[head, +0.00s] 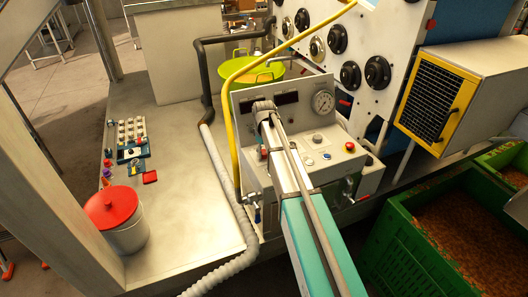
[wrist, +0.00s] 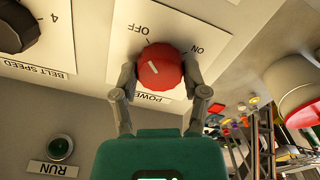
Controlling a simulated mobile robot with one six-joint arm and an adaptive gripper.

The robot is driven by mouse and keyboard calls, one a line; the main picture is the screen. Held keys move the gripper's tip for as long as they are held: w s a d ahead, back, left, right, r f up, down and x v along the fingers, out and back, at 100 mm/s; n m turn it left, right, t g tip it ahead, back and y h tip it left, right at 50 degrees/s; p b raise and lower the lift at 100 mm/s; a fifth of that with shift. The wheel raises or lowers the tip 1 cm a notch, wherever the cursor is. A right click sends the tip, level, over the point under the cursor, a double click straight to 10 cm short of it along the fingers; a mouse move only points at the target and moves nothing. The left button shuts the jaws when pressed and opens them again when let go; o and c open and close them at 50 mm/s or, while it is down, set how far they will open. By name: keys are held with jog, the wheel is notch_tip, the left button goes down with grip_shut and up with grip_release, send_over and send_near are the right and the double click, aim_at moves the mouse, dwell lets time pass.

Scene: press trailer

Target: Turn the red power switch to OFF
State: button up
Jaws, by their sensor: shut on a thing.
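The red power switch (wrist: 160,71) is a round knob on a pale plate lettered POWER, OFF and ON, seen upside down in the wrist view. Its short white mark points up and left in the picture, on the OFF side and away from ON. My gripper (wrist: 160,76) has one grey finger on each side of the knob, shut on it. The fingers hide parts of the knob's sides and the plate. In the head view my arm crosses the control panel (head: 328,104), and I cannot make out the power switch there.
In the wrist view a black BELT SPEED knob (wrist: 18,28) lies left, and a green RUN button (wrist: 60,148) lower left. In the head view a yellow pipe (head: 230,120) runs beside the panel, and a green crate (head: 385,225) stands at right.

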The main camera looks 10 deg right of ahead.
aim_at(264, 152)
jog(key=o, duration=1.2)
jog(key=shift+c, duration=0.2)
jog(key=shift+m, duration=0.4)
jog(key=m, duration=0.8)
jog(key=shift+m, duration=0.3)
jog(key=m, duration=0.8)
jog(key=shift+m, duration=0.3)
notch_tip(264, 152, up, 14)
jog(key=p, duration=1.4)
